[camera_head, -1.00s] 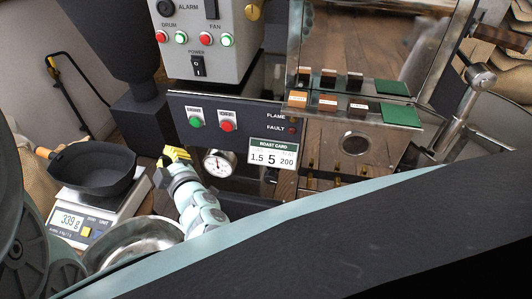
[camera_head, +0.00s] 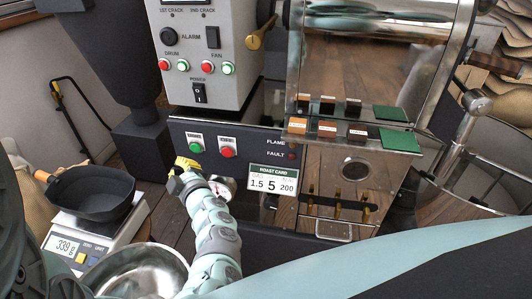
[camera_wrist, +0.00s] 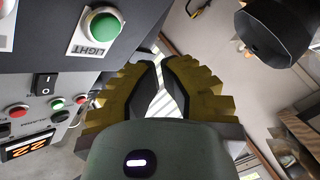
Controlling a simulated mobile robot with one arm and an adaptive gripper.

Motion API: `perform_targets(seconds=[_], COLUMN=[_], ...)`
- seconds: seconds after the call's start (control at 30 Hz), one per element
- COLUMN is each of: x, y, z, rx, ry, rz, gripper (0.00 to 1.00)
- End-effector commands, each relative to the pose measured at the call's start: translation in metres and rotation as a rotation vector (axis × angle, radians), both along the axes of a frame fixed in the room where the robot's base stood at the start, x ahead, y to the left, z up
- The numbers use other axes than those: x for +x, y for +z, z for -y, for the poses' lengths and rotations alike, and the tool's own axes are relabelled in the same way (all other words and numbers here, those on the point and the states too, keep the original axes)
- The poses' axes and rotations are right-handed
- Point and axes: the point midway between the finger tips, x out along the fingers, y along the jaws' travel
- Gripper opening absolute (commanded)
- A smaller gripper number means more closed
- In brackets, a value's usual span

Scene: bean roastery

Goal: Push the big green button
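The big green button (camera_head: 196,148) sits on a white label plate on the roaster's dark lower panel, left of a red button. It also shows at the upper left of the wrist view (camera_wrist: 105,26), with a plate reading LIGHT. My gripper (camera_head: 182,164) has yellow-padded fingers and is just below and left of the green button in the head view. In the wrist view its fingertips (camera_wrist: 163,58) come together with nothing held between them. The button is off to their left, and no contact shows. The button face is not hidden.
The red button (camera_head: 227,152) is close by on the same panel. The grey control box (camera_head: 200,60) above carries small red and green buttons and a power switch. A roast card (camera_head: 272,180) and a gauge (camera_head: 225,187) are to the right. A scale with a black pan (camera_head: 92,192) stands left.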

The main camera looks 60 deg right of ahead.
Motion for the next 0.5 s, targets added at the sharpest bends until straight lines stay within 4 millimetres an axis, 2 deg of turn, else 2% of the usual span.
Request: perform_targets(seconds=[0.2, 0.5], x=[0.009, 0.012], y=[-0.001, -0.001], z=[0.020, 0.029], rx=[-0.002, 0.002], ry=[0.000, 0.001], rz=[-0.004, -0.001], gripper=[0.00, 0.00])
